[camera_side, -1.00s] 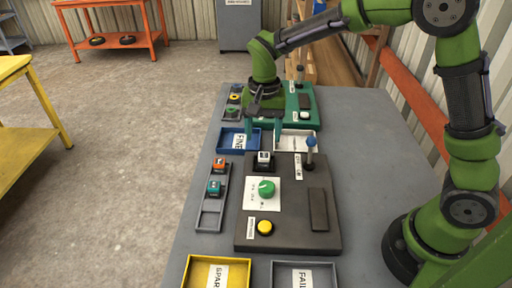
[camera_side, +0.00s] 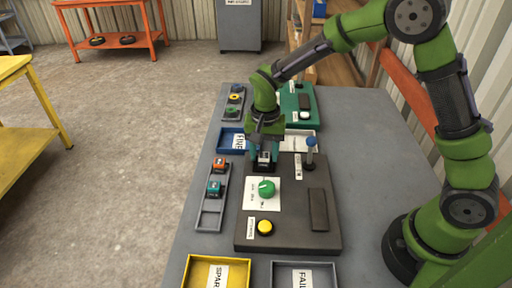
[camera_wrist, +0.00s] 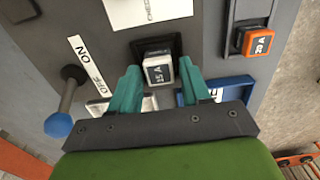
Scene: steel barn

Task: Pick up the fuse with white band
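The fuse with white band (camera_wrist: 159,70), marked 15 A, sits in a black socket (camera_wrist: 145,48) on the dark panel (camera_side: 290,235). In the side view the fuse (camera_side: 264,157) is partly covered by my gripper (camera_side: 265,163). My gripper is lowered over the socket, with one teal finger on each side of the fuse. In the wrist view my gripper (camera_wrist: 160,82) is open, and a narrow gap shows between the fuse and each finger. The fuse looks upright in its socket.
A lever with a blue knob (camera_side: 311,142) stands close on the right. A rack (camera_side: 209,215) on the left holds an orange fuse (camera_side: 220,165) and a teal fuse (camera_side: 214,188). A blue tray (camera_side: 229,139) and a white-grey tray (camera_side: 311,147) lie behind. A green knob (camera_side: 267,188) is in front.

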